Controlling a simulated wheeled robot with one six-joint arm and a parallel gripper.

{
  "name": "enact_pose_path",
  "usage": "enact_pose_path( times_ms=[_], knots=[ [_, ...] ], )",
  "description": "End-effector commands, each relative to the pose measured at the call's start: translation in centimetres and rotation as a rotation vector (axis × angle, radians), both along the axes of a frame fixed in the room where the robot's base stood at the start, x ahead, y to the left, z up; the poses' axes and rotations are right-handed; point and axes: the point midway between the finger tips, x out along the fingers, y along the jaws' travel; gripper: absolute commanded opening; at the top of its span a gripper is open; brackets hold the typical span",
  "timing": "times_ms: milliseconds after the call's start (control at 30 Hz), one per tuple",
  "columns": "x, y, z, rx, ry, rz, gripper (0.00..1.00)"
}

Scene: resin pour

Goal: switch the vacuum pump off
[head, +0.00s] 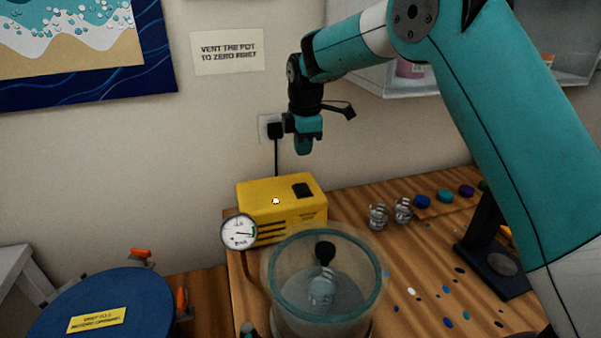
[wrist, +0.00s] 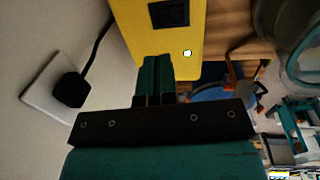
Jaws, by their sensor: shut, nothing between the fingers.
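The vacuum pump (head: 255,190) is a yellow box at the back of the wooden bench, against the wall. On its top is a black switch (head: 302,190); which way it is set cannot be told. A small pale green lamp (head: 276,201) is lit on the pump. In the wrist view the switch (wrist: 169,13) is at the top and the lit lamp (wrist: 187,53) is below it and to the right. My gripper (head: 303,151) is shut and empty, pointing down above the pump, apart from it. Its closed fingers (wrist: 155,62) also show in the wrist view.
A clear pot (head: 285,295) with a teal rim stands in front of the pump, beside a round gauge (head: 239,231). A black plug (head: 275,130) is in the wall socket. A blue round lid (head: 95,300) is at the lower left. Small jars (head: 378,216) stand to the right.

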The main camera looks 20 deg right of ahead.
Motion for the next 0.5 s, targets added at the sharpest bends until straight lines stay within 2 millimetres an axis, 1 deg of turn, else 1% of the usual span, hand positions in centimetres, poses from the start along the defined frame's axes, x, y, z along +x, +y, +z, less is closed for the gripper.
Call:
enact_pose_path(
  times_ms=[167,300,500],
  knots=[
    [0.1,0.0,-1.9,-0.001,0.006,0.0,0.0],
    [0.4,0.0,-4.5,-0.001,0.008,0.0,0.0],
    [0.9,0.1,-7.8,0.0,0.004,0.0,0.0]
  ],
)
